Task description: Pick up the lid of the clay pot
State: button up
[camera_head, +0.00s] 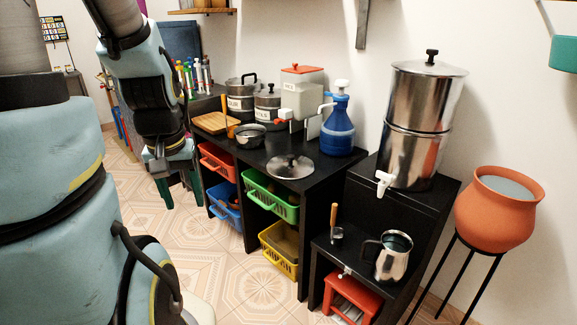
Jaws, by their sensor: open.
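The orange clay pot (498,222) stands on a thin black stand at the far right. Its rim is uncovered, and a flat grey-blue surface shows inside; I cannot tell whether it is water. A round silver lid (290,167) with a dark knob lies flat on the black counter, near its front edge. I cannot tell for sure that it belongs to the clay pot.
The black counter (318,169) also holds a small pot (250,136), a blue jug (338,128) and several other vessels behind the lid. Coloured baskets sit below. A tall steel filter (420,120) and a steel pitcher (393,256) stand right of it. The tiled floor in front is clear.

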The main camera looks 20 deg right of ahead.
aim_at(287, 166)
jog(key=z, duration=0.4)
jog(key=i+j+z, duration=0.2)
jog(key=i+z, duration=0.25)
jog(key=i+j+z, duration=0.15)
jog(key=j+z, duration=0.2)
jog(key=z, duration=0.15)
jog(key=i+j, duration=0.2)
jog(key=j, duration=0.15)
jog(key=i+j+z, duration=0.1)
jog(key=i+j, duration=0.3)
jog(key=j, duration=0.3)
jog(key=i+j+z, duration=0.1)
jog(key=i+j, duration=0.15)
jog(key=j, duration=0.15)
jog(key=i+j, duration=0.15)
jog(key=j, duration=0.2)
jog(key=i+j+z, duration=0.15)
jog(key=j, duration=0.25)
